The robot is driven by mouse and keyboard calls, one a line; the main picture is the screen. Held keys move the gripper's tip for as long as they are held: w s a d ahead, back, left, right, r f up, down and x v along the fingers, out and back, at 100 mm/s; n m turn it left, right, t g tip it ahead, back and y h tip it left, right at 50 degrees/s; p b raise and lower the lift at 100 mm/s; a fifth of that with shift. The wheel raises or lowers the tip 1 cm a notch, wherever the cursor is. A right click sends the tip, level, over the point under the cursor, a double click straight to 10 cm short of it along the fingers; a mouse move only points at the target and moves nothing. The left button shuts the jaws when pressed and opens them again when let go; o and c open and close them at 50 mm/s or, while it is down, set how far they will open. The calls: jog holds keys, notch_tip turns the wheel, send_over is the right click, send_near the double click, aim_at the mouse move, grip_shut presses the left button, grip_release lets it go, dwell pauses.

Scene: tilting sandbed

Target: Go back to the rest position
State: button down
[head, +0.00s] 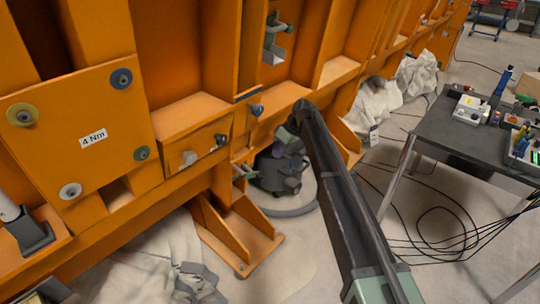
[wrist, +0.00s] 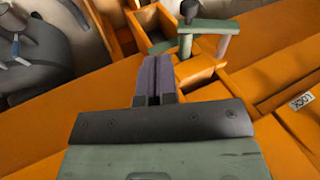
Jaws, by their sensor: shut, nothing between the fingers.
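My gripper (wrist: 155,62) is in the middle of the wrist view. Its two dark purple fingers lie side by side, shut, with nothing between them. They point toward the orange steel frame (wrist: 60,125), close to a green bracket-like part (wrist: 205,27); I cannot tell whether they touch anything. In the head view my dark arm reaches from the lower right toward the orange frame (head: 190,112). The wrist is folded down at its far end, and the fingers are small and hard to make out there.
A plate marked "4 Nm" (head: 75,145) with several bolts is on the left. A vacuum cleaner (head: 280,172) stands on the floor behind the arm. A dark table (head: 450,135) with tools stands right. Cables (head: 445,240) and crumpled sheets (head: 150,262) lie on the floor.

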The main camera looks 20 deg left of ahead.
jog(key=p+v, duration=0.1)
jog(key=v, duration=0.1)
jog(key=p+v, duration=0.1)
jog(key=v, duration=0.3)
jog(key=shift+w+d+f+p, duration=0.1)
jog(key=shift+w+f+p, duration=0.15)
jog(key=shift+w+p, duration=0.15)
jog(key=s+d+r+m+t+h+p, duration=0.1)
jog(key=s+d+r+m+p, duration=0.2)
jog(key=s+d, duration=0.7)
jog(key=s+d+r+m+t+h+p, duration=0.1)
jog(key=s+d+m+p, duration=0.3)
jog(key=d, duration=1.3)
jog(key=s+d+r+m+t+h+p, duration=0.1)
jog(key=s+d+r+m+h+p, duration=0.1)
jog(key=s+d+m, duration=0.6)
jog(key=s+d+r+p, duration=0.1)
jog(key=s+d+r, duration=0.1)
jog(key=s+d, duration=0.4)
jog(key=shift+s+d+r+h+p, duration=0.3)
jog(key=shift+s+h+p, duration=0.1)
jog(key=shift+s, duration=0.45)
